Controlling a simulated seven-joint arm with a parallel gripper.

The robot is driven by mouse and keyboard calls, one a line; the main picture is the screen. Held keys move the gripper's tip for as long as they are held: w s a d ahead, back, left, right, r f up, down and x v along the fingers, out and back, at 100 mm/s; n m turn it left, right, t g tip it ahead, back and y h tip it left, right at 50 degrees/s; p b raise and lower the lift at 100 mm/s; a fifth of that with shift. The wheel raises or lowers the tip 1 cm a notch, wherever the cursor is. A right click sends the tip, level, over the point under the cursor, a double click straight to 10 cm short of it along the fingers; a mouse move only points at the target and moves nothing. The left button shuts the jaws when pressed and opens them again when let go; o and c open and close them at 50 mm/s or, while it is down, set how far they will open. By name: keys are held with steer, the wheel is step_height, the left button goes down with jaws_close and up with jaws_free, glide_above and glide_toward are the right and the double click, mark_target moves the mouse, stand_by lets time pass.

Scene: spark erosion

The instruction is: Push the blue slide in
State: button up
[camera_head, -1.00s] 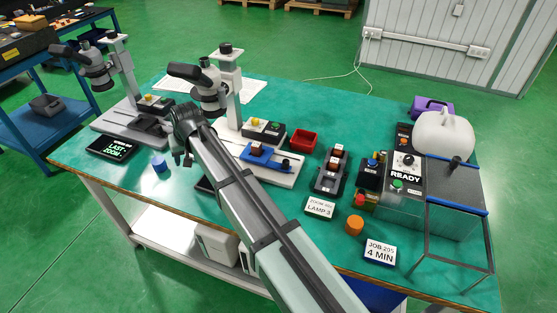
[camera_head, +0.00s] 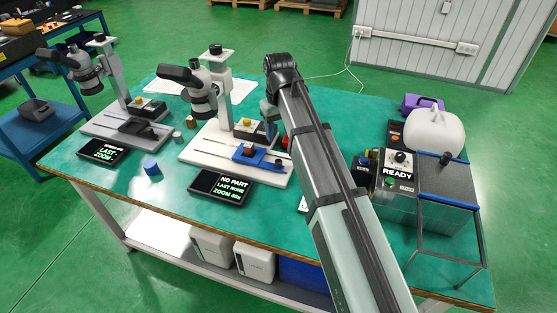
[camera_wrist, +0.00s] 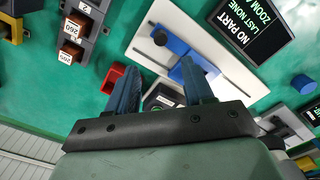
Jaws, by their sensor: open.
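The blue slide (camera_head: 262,158) lies on the white base plate (camera_head: 213,151) of the middle microscope. It carries a small brown block and has a dark knob on its right side. In the head view my gripper (camera_head: 270,110) is above the right side of the microscope base, partly hidden by my arm.
A red bin (camera_wrist: 114,78) and labelled blocks (camera_wrist: 76,28) lie left of my fingers in the wrist view. The microscope (camera_head: 203,90) stands left of my gripper. A display (camera_head: 222,189) reads NO PART. A blue cylinder (camera_head: 151,167) stands at the left.

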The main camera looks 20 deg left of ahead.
mark_target(279, 160)
step_height(279, 160, down, 12)
steer(key=shift+f, duration=0.2)
stand_by(0.4)
steer(key=shift+c, duration=0.5)
jaws_close()
